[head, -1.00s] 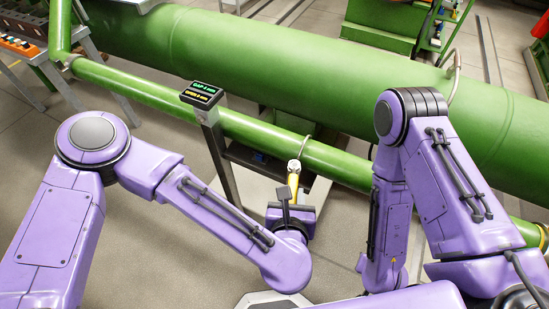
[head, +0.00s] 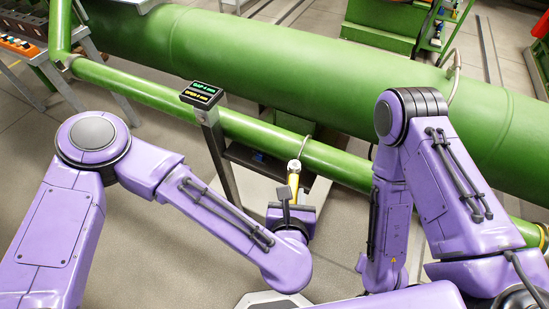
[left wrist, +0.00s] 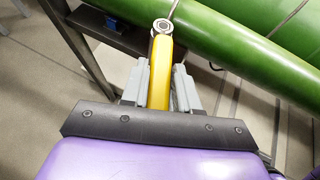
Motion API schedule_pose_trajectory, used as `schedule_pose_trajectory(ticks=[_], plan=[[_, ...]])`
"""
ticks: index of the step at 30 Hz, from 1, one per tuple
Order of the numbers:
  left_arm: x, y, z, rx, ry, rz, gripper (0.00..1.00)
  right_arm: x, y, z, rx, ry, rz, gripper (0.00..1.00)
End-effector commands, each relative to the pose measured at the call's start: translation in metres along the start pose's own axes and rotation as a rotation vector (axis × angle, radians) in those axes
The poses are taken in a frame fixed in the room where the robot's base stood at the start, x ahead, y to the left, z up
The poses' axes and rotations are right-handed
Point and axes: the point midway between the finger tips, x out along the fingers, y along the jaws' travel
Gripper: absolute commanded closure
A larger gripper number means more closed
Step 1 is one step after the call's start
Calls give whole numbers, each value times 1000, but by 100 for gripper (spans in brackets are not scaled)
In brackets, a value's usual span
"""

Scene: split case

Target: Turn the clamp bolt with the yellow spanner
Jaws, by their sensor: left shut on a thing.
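My left gripper (left wrist: 160,88) is shut on the yellow spanner (left wrist: 161,75), which points away from me toward the thin green pipe. The spanner also shows in the head view (head: 293,182). Its grey ring end (left wrist: 162,26) is beside the pipe, at the lower end of a thin clamp band (head: 304,148). A round grey piece shows inside the ring, seemingly the clamp bolt; how deep it sits in the ring I cannot tell. My right arm shows in the head view, but its gripper is hidden.
The thin green pipe (head: 250,127) crosses in front of a large green pipe (head: 260,60). A post with a small display (head: 202,94) stands left of the spanner; its text is too small to read surely. A dark shelf (left wrist: 115,31) is behind the spanner. Open floor lies around.

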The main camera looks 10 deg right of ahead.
Motion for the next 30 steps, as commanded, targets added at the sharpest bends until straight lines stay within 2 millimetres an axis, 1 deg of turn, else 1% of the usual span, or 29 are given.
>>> schedule_pose_trajectory(ticks=[8, 30], plan=[[-1, 0, 2, 0, -1, 0, 100, -1, 0, 0, 0, 0, 0, 50], [-22, 0, 40, -1, -1, 0, 100, -35, 3, -15, 0, 0, 0, 50]])
